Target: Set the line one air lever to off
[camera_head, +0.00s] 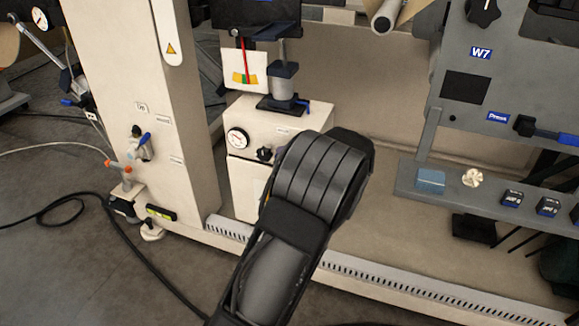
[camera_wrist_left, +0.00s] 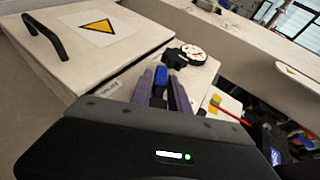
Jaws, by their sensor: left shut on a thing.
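In the left wrist view my left gripper (camera_wrist_left: 164,80) has its two purple-grey fingers shut on a small blue lever (camera_wrist_left: 162,76). The lever is beside a round white gauge (camera_wrist_left: 193,52) on a pale cabinet. The fingers hide much of the lever, so I cannot read its position. In the head view my dark arm covers the lever and the gripper's fingers. The gauge also shows there (camera_head: 237,138), left of my arm. Another blue-handled valve (camera_head: 143,140) is on the pale column at left; its label is too small to read. My right gripper is not in view.
A red pointer (camera_head: 245,62) over a coloured scale stands above the gauge cabinet (camera_head: 262,125). A black handle (camera_wrist_left: 44,36) is on the cabinet panel in the wrist view. At right is a grey shelf (camera_head: 410,187) with small items. A black cable (camera_head: 130,245) crosses the floor at left.

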